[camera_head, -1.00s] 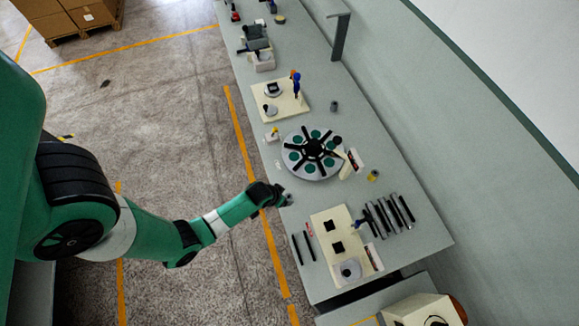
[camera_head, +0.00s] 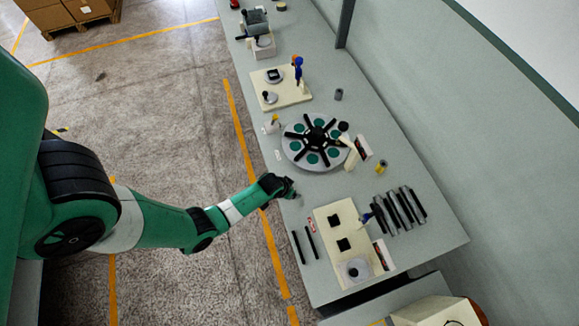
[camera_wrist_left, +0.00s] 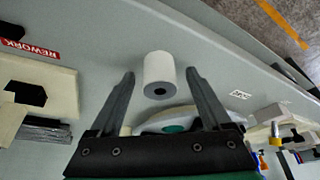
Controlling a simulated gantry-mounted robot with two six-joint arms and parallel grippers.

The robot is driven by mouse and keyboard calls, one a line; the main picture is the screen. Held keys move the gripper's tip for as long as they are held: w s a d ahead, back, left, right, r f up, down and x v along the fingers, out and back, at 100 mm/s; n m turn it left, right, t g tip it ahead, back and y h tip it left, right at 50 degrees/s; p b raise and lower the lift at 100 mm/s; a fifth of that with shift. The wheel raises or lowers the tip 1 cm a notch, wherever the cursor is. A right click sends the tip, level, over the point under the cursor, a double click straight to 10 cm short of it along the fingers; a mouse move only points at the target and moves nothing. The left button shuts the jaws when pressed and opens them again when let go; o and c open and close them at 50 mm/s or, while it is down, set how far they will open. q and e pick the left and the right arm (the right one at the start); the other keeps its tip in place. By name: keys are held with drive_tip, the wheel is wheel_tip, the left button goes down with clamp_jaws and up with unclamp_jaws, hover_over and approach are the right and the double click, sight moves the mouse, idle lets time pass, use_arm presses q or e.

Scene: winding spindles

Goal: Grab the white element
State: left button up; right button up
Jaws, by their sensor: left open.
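The white element (camera_wrist_left: 159,66) is a short white cylinder with a dark hole in its end face. In the left wrist view it stands out from the grey bench surface, between the two fingers of my left gripper (camera_wrist_left: 159,75). The fingers are open, with a visible gap on each side of the cylinder. In the head view my left gripper (camera_head: 292,189) is over the bench's left edge, below the round dial plate. There the white element is mostly hidden or too small to make out. My right gripper is not in view.
The round plate (camera_head: 295,157) with green discs and a black star hub lies just beyond my left gripper. A cream board (camera_head: 327,222) with black squares and several dark rods (camera_head: 404,207) lie nearer. A red REWORK label (camera_wrist_left: 28,48) shows in the wrist view.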

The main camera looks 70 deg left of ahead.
use_arm(q)
clamp_jaws()
idle(0.3)
drive_tip(key=shift+r+p, duration=0.5)
drive_tip(key=shift+r, duration=0.05)
wheel_tip(320, 180, up, 3)
drive_tip(key=shift+r+p, duration=0.1)
drive_tip(key=shift+p, duration=1.15)
drive_tip(key=s+d+r+p, duration=0.8)
drive_tip(key=d+p, duration=0.2)
drive_tip(key=d, duration=0.1)
drive_tip(key=shift+d+r, duration=0.2)
drive_tip(key=shift+r, duration=0.15)
